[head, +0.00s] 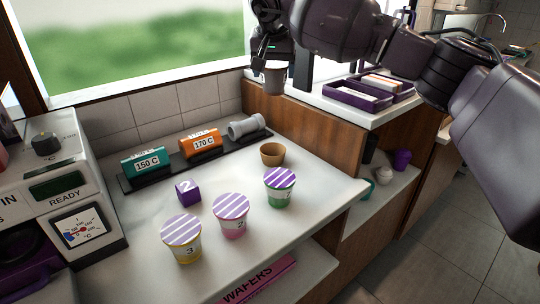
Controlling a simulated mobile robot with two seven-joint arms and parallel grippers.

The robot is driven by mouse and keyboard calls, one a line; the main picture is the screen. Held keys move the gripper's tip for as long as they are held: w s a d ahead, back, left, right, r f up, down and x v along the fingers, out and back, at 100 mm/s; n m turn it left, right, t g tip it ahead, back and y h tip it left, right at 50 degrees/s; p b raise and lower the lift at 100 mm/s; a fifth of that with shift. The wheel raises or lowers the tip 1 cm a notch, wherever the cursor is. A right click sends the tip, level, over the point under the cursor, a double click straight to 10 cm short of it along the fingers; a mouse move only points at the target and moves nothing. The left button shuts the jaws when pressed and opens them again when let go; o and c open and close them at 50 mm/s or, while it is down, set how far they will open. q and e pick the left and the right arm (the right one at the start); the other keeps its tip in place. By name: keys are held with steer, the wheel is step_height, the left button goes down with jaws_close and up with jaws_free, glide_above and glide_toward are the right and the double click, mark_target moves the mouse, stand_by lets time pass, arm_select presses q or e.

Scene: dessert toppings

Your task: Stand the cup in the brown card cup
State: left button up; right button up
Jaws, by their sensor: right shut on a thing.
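The brown card cup (272,157) stands upright and open on the white counter, right of the dark rack. My right gripper (268,60) is shut on a small grey-brown cup (275,80), which hangs upright well above the counter. In the picture the held cup is above the card cup, with a clear gap between them. The fingertips are small and dark, so their exact hold on the cup is hard to make out. My left gripper is not in view.
Striped-lid cups, yellow (182,240), pink (232,217) and green (279,187), stand in front of the card cup. A purple cube (188,192) lies left. A dark rack (135,183) holds rolls. A wooden partition (310,122) rises behind right. A machine (65,195) stands left.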

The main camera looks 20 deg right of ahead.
step_height(320, 180, down, 20)
steer(key=shift+a+r+b, duration=0.1)
steer(key=shift+b, duration=1.05)
steer(key=shift+r, duration=0.1)
